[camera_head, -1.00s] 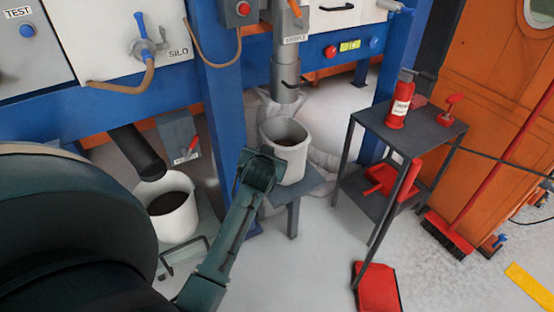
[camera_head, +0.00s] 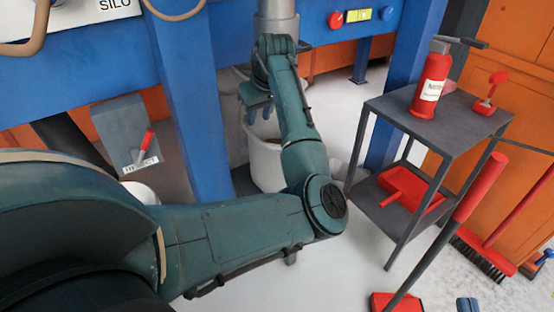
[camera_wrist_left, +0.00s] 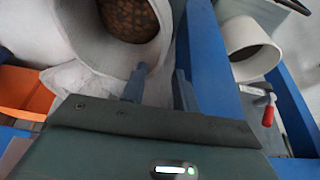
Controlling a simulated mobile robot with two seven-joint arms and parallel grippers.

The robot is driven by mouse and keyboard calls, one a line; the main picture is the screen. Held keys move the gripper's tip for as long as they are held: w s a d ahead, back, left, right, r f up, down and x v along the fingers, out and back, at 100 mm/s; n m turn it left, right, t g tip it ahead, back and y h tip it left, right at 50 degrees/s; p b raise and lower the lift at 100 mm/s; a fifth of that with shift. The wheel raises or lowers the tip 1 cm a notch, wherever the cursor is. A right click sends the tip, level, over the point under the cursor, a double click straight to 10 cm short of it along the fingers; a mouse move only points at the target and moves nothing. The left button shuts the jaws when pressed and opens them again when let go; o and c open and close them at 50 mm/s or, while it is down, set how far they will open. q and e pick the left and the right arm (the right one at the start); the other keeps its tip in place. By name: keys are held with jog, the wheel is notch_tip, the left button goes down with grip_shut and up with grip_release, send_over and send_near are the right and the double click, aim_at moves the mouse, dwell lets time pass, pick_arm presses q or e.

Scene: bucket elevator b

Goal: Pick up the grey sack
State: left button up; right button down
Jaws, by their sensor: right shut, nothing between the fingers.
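The grey sack (camera_wrist_left: 88,84) is a pale, crumpled shape below a white container (camera_wrist_left: 165,35) of brown grain in the left wrist view. In the head view only a strip of the sack (camera_head: 233,112) shows, between a blue post and the container (camera_head: 266,165); my left arm hides much of it. My left gripper (camera_head: 258,108) is over the container's rim area in the head view. In the wrist view its fingers (camera_wrist_left: 158,82) are apart with nothing held between them. My right gripper (camera_head: 467,304) shows only as shut fingertips at the bottom edge.
Blue posts (camera_head: 190,110) stand close left of my left gripper. A metal spout (camera_head: 277,18) hangs above it. A dark two-level stand (camera_head: 440,128) holds a red extinguisher (camera_head: 430,82). A red broom (camera_head: 480,250) is at right. Some grey floor is clear below the stand.

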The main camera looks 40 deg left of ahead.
pick_arm(q)
jog(key=b, duration=0.2)
send_over(256, 162)
jog(key=d, duration=0.1)
jog(key=f, duration=0.6)
jog(key=shift+s+d, duration=0.15)
jog(key=shift+s, duration=0.15)
jog(key=b+x, duration=0.3)
jog(key=x, duration=0.1)
jog(key=shift+f, duration=0.25)
jog(key=shift+w+f, duration=0.1)
jog(key=shift+f, duration=0.15)
pick_arm(e)
jog(key=shift+w+a+r+t+y, duration=0.15)
jog(key=shift+w+r+t+y, duration=0.1)
jog(key=shift+r+y, duration=0.25)
jog(key=shift+w+a+r+t+y, duration=0.15)
jog(key=shift+r+t+y, duration=0.15)
jog(key=shift+y, duration=0.3)
pick_arm(q)
jog(key=shift+c, duration=0.4)
grip_shut()
